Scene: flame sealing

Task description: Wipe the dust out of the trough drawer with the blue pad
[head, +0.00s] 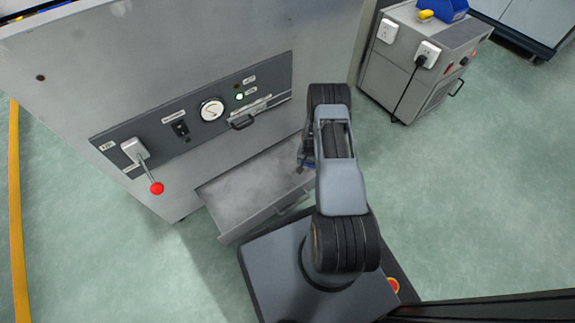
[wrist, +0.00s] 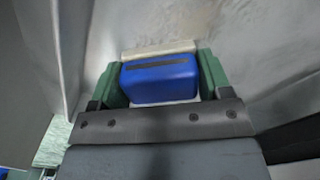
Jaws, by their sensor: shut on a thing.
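The trough drawer (head: 240,197) is pulled out from the lower front of the grey cabinet. Its floor shows uneven pale grey smudges in the head view. In the wrist view, my gripper (wrist: 160,80) is shut on the blue pad (wrist: 160,72), with a green finger at each side. The pad has a dark slot on its face and a pale strip along its far edge. The pad is over the drawer's grey floor (wrist: 250,40); I cannot tell whether it touches. In the head view my arm hides most of the gripper and pad, at the drawer's right end.
A grey wheeled unit (head: 420,65) with a plugged cable stands at the upper right. The green floor at right is clear.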

